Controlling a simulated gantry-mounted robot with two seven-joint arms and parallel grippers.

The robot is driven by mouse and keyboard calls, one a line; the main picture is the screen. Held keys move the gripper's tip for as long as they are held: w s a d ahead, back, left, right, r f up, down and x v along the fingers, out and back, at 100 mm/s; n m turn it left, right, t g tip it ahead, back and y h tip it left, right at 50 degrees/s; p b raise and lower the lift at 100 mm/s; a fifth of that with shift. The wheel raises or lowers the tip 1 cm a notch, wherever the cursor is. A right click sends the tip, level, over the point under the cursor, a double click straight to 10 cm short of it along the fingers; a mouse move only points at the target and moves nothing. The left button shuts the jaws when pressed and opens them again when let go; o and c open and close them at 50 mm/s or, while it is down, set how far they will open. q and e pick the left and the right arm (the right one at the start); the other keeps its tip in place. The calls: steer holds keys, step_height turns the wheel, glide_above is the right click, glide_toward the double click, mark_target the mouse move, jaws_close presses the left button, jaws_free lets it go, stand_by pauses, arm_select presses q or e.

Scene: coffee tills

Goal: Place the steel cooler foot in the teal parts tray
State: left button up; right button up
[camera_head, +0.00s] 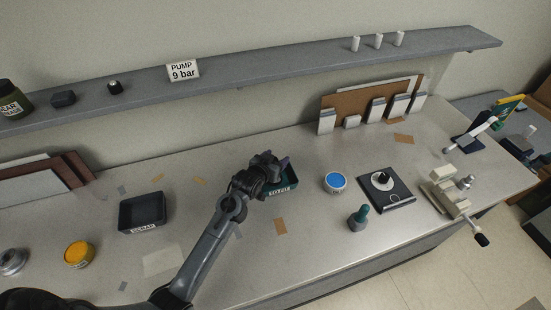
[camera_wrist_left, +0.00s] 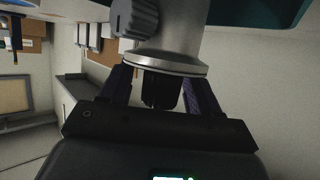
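My left gripper (camera_head: 277,162) is at the near-left edge of the teal parts tray (camera_head: 284,189), which bears a label on its front and is partly hidden by the gripper. In the left wrist view the two dark fingers of the gripper (camera_wrist_left: 160,82) stand on either side of a steel piece (camera_wrist_left: 180,42) with a round flange, a dark stem and a dark ribbed knob at its side. I take this piece for the steel cooler foot. The flange hides the fingertips. A teal surface shows at the top of that view. My right gripper is not in view.
A dark scrap tray (camera_head: 143,211) and an orange-topped tin (camera_head: 78,253) stand left. A blue-topped tin (camera_head: 335,182), a green-handled stamp (camera_head: 358,217) and a black square pad (camera_head: 387,190) stand right of the teal tray. A grey shelf (camera_head: 240,76) runs behind.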

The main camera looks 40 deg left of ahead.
arm_select(q)
steer(key=shift+r, duration=0.15)
steer(key=shift+s+r, duration=0.1)
steer(key=shift+s, duration=0.05)
steer(key=v, duration=1.1)
steer(key=s+d+f+g, duration=0.1)
steer(key=s+d+f, duration=0.1)
steer(key=s+d, duration=0.1)
steer(key=s+d+f+m+g+h, duration=0.1)
steer(key=s+d+f+g, duration=0.1)
steer(key=s, duration=0.2)
steer(key=s+d+f+m+g+h, duration=0.1)
steer(key=s+d+f, duration=0.1)
steer(key=s+d, duration=0.1)
steer(key=shift+s+d+f+g, duration=0.15)
steer(key=shift+s+f, duration=0.05)
steer(key=shift+s, duration=0.15)
steer(key=shift+s+d+f+g, duration=0.15)
steer(key=shift+s+d+f, duration=0.05)
steer(key=shift+s, duration=0.2)
steer(key=s+d+f+g, duration=0.1)
steer(key=s+d, duration=0.1)
steer(key=s, duration=0.2)
steer(key=s+d+f+m+g, duration=0.1)
steer(key=s+d+g, duration=0.1)
steer(key=s, duration=0.3)
steer(key=s+d+f+m+g+h, duration=0.1)
steer(key=s+d+g, duration=0.1)
steer(key=s, duration=0.3)
steer(key=shift+d, duration=0.3)
